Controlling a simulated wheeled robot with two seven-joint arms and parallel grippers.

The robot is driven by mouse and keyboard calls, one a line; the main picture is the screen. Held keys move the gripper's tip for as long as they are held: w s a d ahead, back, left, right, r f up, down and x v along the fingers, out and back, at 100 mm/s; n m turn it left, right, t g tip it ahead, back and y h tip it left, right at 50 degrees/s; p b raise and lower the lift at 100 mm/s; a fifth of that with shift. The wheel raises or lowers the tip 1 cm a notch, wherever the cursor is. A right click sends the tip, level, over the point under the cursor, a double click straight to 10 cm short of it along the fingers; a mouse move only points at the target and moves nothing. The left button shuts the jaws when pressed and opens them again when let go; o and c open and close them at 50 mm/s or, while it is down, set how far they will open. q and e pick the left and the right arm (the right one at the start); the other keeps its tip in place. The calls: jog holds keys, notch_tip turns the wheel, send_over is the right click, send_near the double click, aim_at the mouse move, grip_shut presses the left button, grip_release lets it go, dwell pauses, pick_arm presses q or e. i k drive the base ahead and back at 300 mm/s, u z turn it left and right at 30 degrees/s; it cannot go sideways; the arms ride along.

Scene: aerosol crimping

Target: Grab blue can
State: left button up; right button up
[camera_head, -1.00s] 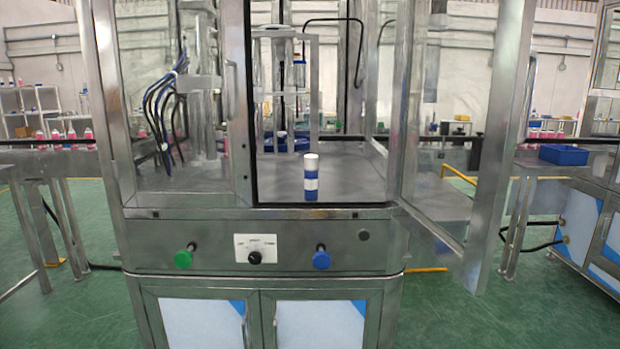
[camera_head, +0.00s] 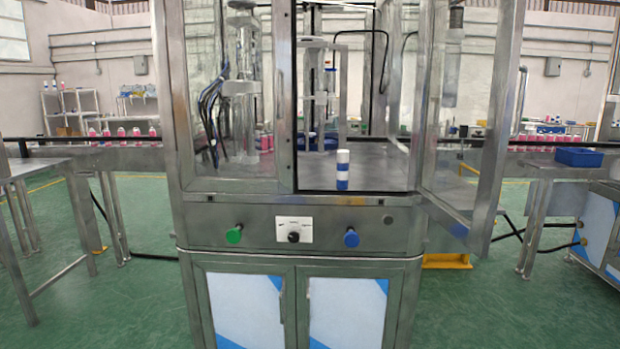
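The blue can (camera_head: 342,170), banded in blue and white with a white top, stands upright on the metal work surface (camera_head: 380,180) inside the crimping machine. It is near the front edge of the surface, in the open doorway. Neither of my grippers shows in the head view.
The machine's glass door (camera_head: 470,130) stands open on the right; a closed glass panel is on the left. Below are a green button (camera_head: 234,235), a dial and a blue button (camera_head: 351,238). Metal tables stand either side, a blue bin (camera_head: 579,157) on the right one.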

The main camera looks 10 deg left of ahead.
aim_at(342, 168)
jog(key=u, duration=0.95)
jog(key=i, duration=1.7)
jog(key=z, duration=0.55)
